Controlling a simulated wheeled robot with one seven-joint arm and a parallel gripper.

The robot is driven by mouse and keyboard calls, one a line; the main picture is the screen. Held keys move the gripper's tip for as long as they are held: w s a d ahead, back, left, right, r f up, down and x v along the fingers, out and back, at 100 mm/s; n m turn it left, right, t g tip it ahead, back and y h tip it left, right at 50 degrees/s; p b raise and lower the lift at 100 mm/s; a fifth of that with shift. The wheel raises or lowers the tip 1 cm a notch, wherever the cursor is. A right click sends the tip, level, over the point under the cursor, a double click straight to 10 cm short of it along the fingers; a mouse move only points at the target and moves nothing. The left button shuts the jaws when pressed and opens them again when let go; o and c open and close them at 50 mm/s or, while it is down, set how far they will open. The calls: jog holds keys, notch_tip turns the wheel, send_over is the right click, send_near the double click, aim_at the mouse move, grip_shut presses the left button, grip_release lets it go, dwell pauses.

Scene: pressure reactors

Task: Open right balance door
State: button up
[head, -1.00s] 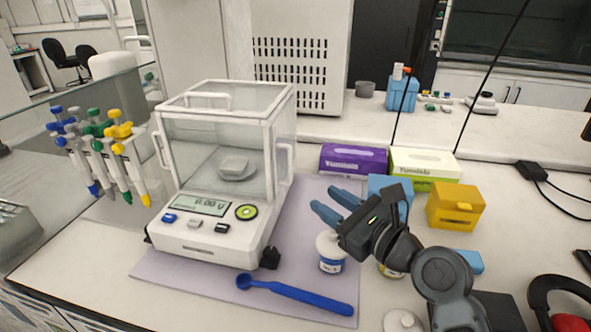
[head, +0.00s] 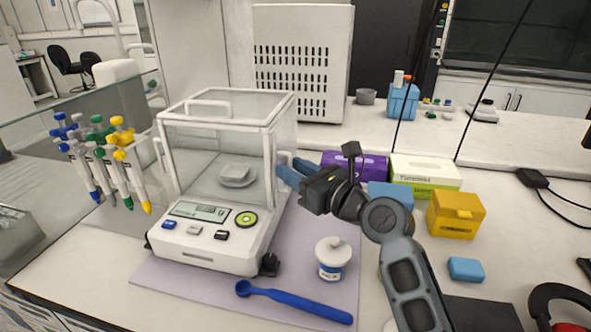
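The balance (head: 215,262) stands on a lilac mat with its glass draft shield around the weighing pan (head: 236,175). Its right balance door (head: 281,135) is the glass side panel on the right and looks closed. The white door handle (head: 289,200) on that side is partly hidden behind my fingers. My gripper (head: 288,167) reaches in from the right with its blue fingers at the handle. The fingers look apart, one above and behind the other. I cannot tell whether they touch the handle or stand around it.
Purple (head: 366,167) and green (head: 425,172) boxes and a yellow box (head: 455,215) stand to the right. A pipette rack with several pipettes (head: 105,160) is left of the balance.

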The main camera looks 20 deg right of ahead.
jog(key=shift+c, duration=0.3)
grip_shut()
dwell(1.1)
